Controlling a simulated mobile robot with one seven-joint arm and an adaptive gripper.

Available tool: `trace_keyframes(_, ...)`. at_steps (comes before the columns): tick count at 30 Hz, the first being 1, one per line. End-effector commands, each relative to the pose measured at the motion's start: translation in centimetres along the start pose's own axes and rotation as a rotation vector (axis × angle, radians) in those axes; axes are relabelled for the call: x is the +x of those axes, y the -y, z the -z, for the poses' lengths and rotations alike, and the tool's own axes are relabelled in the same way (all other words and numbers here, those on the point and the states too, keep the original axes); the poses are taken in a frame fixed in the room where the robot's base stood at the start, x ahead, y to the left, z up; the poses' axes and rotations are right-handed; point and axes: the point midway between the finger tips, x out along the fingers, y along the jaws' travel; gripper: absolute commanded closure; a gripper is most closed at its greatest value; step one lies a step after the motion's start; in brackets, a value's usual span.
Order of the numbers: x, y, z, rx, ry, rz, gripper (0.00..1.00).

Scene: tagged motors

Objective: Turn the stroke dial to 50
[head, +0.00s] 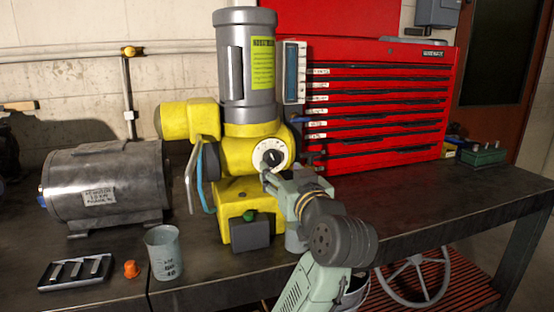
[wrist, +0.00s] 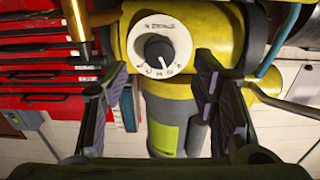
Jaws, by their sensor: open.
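The stroke dial (head: 270,155) is a round white disc with dark markings and a black knob at its centre. It sits on the front of the yellow pump (head: 245,190), under the grey motor housing. The wrist view shows the dial (wrist: 159,46) upside down, with its black knob (wrist: 158,52) and a white pointer line. The numbers are too small to read surely. My gripper (wrist: 160,73) is open and empty, one finger on each side of the dial in that view, not closed on the knob. In the head view my gripper (head: 268,173) is just below and in front of the dial, partly hiding its lower edge.
A grey motor (head: 105,185) stands on the bench at left. A beaker (head: 163,252), an orange cap (head: 131,269) and a black tray (head: 76,272) lie at the front left. A red tool chest (head: 375,110) stands behind. The bench at right is mostly clear.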

Motion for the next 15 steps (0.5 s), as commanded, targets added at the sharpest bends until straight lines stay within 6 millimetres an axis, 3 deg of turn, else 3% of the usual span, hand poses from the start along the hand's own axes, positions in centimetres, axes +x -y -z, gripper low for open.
trace_keyframes(7,4.1,0.0,0.1,0.001,0.001,0.002,0.47)
trace_keyframes(15,5.4,0.0,0.0,0.0,0.0,0.0,0.47)
